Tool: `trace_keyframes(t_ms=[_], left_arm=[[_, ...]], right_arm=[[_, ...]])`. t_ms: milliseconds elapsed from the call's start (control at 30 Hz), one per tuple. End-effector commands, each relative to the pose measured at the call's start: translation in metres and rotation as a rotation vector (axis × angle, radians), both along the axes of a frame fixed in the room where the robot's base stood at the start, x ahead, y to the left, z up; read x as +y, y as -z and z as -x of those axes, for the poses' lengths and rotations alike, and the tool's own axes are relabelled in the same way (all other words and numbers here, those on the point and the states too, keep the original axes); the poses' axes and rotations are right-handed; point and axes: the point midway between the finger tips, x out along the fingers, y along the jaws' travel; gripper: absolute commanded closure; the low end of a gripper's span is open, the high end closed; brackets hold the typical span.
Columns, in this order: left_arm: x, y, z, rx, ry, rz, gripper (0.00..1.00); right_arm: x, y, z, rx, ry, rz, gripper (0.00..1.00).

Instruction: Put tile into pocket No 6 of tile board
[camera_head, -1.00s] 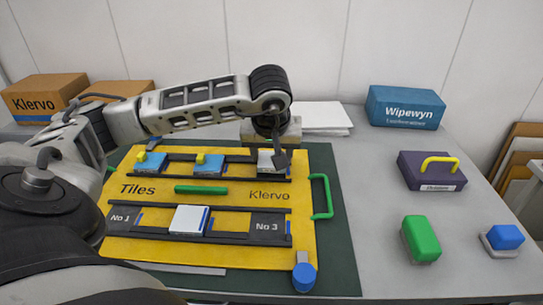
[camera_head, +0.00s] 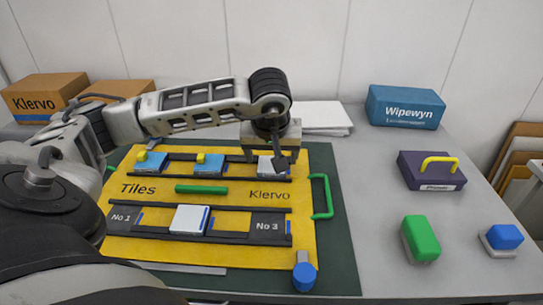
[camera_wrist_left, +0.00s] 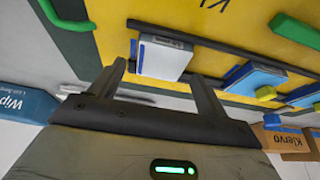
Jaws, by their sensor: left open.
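The yellow tile board (camera_head: 245,195) lies flat with two rows of pockets. A white tile (camera_head: 272,168) with a blue edge sits at the right pocket of the far row; that pocket's label is hidden. My left gripper (camera_head: 268,158) is open directly over this tile. In the left wrist view its spread fingers (camera_wrist_left: 160,72) are at either side of the tile's near end, and the tile (camera_wrist_left: 163,58) appears to rest on the board between the dark rails. Another white tile (camera_head: 189,219) sits between the labels No 1 and No 3. My right gripper is not in view.
Two blue tiles with yellow knobs (camera_head: 208,165) occupy the other far-row pockets. A green handle (camera_head: 322,197) stands at the board's right edge. A green block (camera_head: 421,239), a blue block (camera_head: 504,237) and a dark box (camera_head: 431,171) stand to the right.

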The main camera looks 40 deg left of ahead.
Motion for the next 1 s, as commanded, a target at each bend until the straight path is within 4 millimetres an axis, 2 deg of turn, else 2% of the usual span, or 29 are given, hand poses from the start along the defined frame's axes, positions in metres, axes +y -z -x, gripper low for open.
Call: trace_keyframes(t_ms=[300,500,700,1000], left_arm=[[-0.018,-0.065,0.019,-0.007,0.002,0.002,0.24],[-0.025,-0.093,0.028,-0.004,0.002,0.002,0.24],[-0.028,-0.102,0.032,-0.001,0.0,0.001,0.24],[-0.028,-0.101,0.032,-0.001,0.0,0.001,0.24]], right_arm=[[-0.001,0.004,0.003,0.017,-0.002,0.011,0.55],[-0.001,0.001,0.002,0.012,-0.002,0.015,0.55],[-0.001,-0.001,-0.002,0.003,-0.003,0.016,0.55],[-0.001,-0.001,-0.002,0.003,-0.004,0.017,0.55]])
